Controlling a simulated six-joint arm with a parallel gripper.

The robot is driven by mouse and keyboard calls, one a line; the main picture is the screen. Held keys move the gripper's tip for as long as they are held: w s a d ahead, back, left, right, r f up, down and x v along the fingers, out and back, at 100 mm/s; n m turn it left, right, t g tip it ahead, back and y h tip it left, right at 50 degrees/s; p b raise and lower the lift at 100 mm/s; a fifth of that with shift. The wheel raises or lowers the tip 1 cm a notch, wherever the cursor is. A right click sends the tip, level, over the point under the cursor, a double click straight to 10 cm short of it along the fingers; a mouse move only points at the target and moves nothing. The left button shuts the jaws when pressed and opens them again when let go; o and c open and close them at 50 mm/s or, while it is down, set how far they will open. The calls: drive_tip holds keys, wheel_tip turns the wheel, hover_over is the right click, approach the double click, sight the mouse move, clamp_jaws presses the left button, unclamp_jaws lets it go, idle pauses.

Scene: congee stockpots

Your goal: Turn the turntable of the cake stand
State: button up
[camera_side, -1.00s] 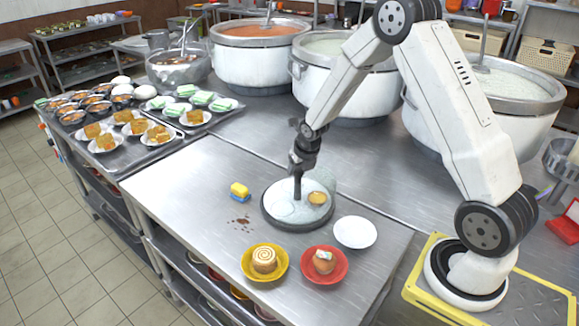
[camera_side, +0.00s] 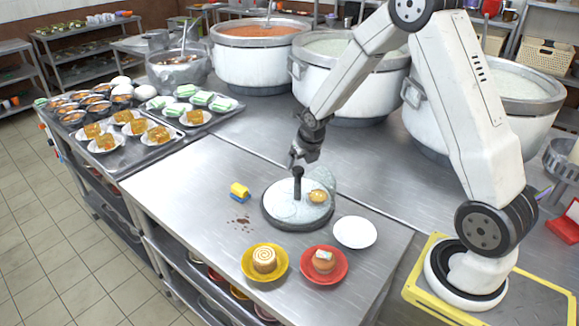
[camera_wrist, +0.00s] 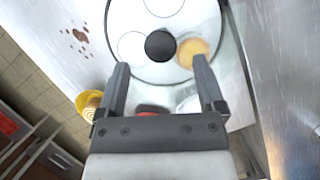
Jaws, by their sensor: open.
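The cake stand (camera_side: 282,213) is a low round turntable with a pale grey top, a dark rim and an upright dark post with a round knob (camera_side: 298,172). One small golden pastry (camera_side: 317,196) sits on its right part, and pale circles mark the top. My gripper (camera_side: 298,158) is just above and behind the knob, apart from it as far as I can tell. In the wrist view, the two fingers (camera_wrist: 162,80) are spread and empty, and the dark knob (camera_wrist: 160,45) shows beyond them, between their lines. The pastry (camera_wrist: 192,50) lies right of the knob.
A yellow plate (camera_side: 248,274), a red plate (camera_side: 341,272), both with pastries, and an empty white plate (camera_side: 355,232) are in front. Large pots (camera_side: 335,85) stand behind.

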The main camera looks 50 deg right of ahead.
drive_tip(key=shift+v, duration=2.05)
drive_tip(key=shift+a, duration=0.1)
drive_tip(key=s+a+m+y, duration=0.1)
drive_tip(key=s+a+m, duration=0.6)
drive_tip(key=m, duration=0.8)
drive_tip(key=s+a+r+m+g, duration=0.1)
drive_tip(key=s+a+m, duration=0.6)
drive_tip(key=m, duration=0.9)
drive_tip(key=shift+s+a+r+g+y, duration=0.15)
drive_tip(key=shift+s+a+g+y, duration=0.2)
drive_tip(key=shift+s, duration=0.55)
